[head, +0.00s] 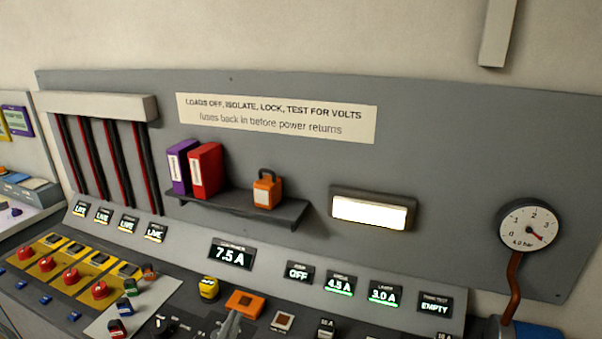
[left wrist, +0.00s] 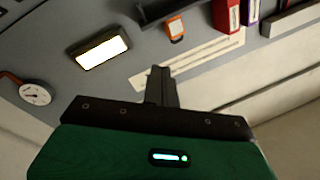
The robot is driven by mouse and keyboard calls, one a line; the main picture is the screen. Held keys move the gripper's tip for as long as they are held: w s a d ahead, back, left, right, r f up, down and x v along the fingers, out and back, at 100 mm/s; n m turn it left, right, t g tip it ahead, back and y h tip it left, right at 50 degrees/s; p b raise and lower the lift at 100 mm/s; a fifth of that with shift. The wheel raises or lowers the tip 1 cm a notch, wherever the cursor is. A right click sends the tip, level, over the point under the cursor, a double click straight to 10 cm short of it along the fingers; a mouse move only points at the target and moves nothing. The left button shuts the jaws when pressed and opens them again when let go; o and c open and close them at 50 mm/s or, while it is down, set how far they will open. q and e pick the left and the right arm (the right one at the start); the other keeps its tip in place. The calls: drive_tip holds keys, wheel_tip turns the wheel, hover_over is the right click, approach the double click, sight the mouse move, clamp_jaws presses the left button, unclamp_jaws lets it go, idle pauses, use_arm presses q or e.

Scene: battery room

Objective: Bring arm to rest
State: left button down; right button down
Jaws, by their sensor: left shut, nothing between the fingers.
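The rest of the left arm is outside the head view. My right gripper is in neither view.
The sloped console carries red knobs (head: 99,290), a yellow knob (head: 208,288), an orange block (head: 245,303) and lit displays (head: 231,255). Above it, a shelf (head: 225,205) holds binders and an orange padlock (head: 267,190). A gauge (head: 528,226) hangs at right.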

use_arm(q)
drive_tip(key=s+a+f+n+g+y, duration=0.4)
drive_tip(key=a+f+g, duration=0.15)
drive_tip(key=f, duration=0.25)
drive_tip(key=s+a+f+n+g, duration=0.1)
drive_tip(key=s+a+f+g, duration=0.1)
drive_tip(key=s+f+g, duration=0.6)
drive_tip(key=s+a+f+n+g, duration=0.1)
drive_tip(key=s+a+f+g, duration=0.2)
drive_tip(key=s, duration=0.8)
drive_tip(key=s+d+f+x, duration=0.1)
drive_tip(key=s+x, duration=0.3)
drive_tip(key=x, duration=1.2)
drive_tip(key=s+d+f+x, duration=0.1)
drive_tip(key=s+x, duration=0.2)
drive_tip(key=x, duration=1.4)
drive_tip(key=s+a+f+g, duration=0.1)
drive_tip(key=s+a+f, duration=0.2)
drive_tip(key=s+f, duration=1.5)
drive_tip(key=shift+s+h, duration=0.3)
drive_tip(key=shift+s, duration=0.55)
drive_tip(key=shift+g, duration=0.25)
